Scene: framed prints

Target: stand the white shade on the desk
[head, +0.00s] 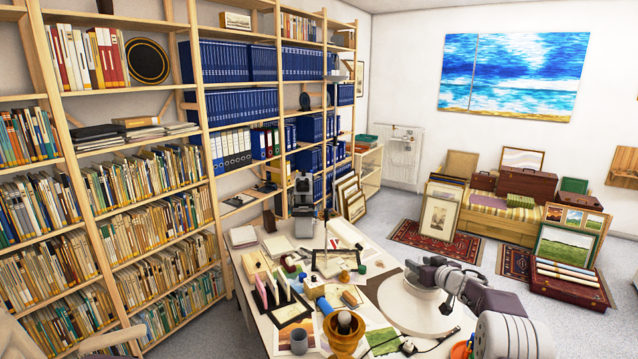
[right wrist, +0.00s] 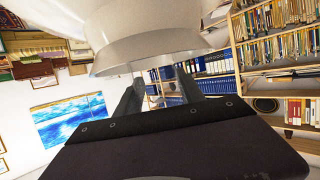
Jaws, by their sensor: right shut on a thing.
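The white shade (head: 405,312) is a wide, round, pale piece over the right side of the desk (head: 238,277) in the head view. My right gripper (head: 418,273) reaches it from the right and is shut on its edge. In the right wrist view the shade (right wrist: 165,48) fills the top middle, with its rim between the two fingers (right wrist: 160,95). I cannot tell whether the shade touches the desk or hangs above it. My left gripper is not in view.
The desk is crowded. A brass-coloured cup-shaped piece (head: 345,324), a grey mug (head: 299,341), a card rack (head: 281,298) and a microscope-like device (head: 303,200) stand on it. A tall bookshelf (head: 140,190) runs along the left. Framed prints (head: 437,217) lean beyond the desk.

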